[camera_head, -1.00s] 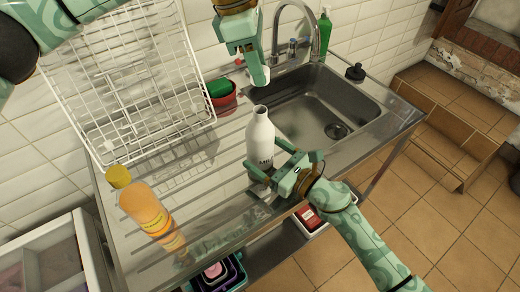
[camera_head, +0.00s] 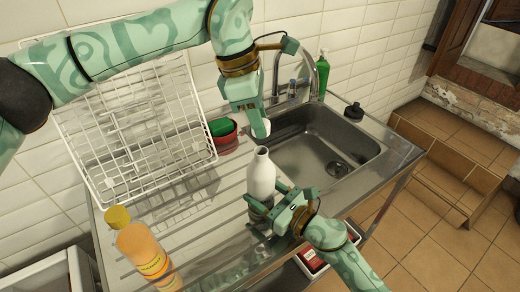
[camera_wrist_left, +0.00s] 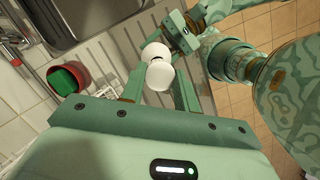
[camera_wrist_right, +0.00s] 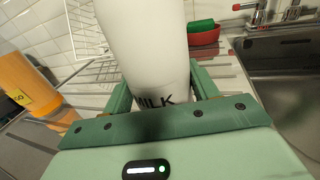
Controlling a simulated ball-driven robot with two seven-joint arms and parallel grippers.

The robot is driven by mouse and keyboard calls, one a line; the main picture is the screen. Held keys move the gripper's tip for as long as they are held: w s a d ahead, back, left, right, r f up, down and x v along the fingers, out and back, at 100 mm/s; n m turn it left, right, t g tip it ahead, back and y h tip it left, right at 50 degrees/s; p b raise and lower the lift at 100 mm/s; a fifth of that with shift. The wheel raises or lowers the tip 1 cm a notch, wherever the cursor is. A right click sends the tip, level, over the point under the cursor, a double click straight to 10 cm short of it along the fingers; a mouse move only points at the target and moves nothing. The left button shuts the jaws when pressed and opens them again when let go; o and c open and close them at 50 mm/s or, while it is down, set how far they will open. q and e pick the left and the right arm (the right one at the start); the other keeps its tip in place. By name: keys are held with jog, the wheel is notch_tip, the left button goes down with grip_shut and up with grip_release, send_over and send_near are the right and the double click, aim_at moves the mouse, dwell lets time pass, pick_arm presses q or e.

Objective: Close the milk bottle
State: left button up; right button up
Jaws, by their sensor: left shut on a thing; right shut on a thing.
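The white milk bottle (camera_head: 261,176) stands upright at the front of the metal drainboard. My right gripper (camera_head: 270,207) is shut around its lower part; the bottle with its MILK lettering fills the right wrist view (camera_wrist_right: 145,45). My left gripper (camera_head: 258,126) is shut on a small white cap (camera_head: 263,129), held just above the bottle's mouth with a small gap in the head view. In the left wrist view the cap (camera_wrist_left: 160,76) is between the fingers and overlaps the bottle (camera_wrist_left: 155,52) behind it. Whether they line up exactly is hard to tell.
An orange bottle with a yellow cap (camera_head: 143,251) stands at the left. A white wire rack (camera_head: 135,130) leans on the wall. A red pot with a green sponge (camera_head: 227,143) is behind the milk bottle. The sink (camera_head: 300,153) lies to the right, with a faucet behind.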

aim_at(261, 152)
pick_arm(q)
jog(key=shift+f, duration=1.3)
jog(key=shift+f, duration=0.9)
jog(key=shift+f, duration=0.5)
jog(key=shift+f, duration=0.1)
pick_arm(e)
grip_shut()
pick_arm(q)
jog(key=m, duration=0.2)
jog(key=shift+w+m+g, duration=0.1)
jog(key=shift+m+g, duration=0.2)
jog(key=shift+m, duration=0.1)
jog(key=m+g, duration=0.1)
jog(key=m, duration=0.3)
jog(key=shift+w+d+y, duration=0.1)
jog(key=shift+y, duration=0.3)
jog(key=m, duration=0.5)
jog(key=shift+g+y, duration=0.4)
jog(key=m+y, duration=0.1)
jog(key=m, duration=0.4)
jog(key=shift+d+g, duration=0.1)
jog(key=shift+g, duration=0.2)
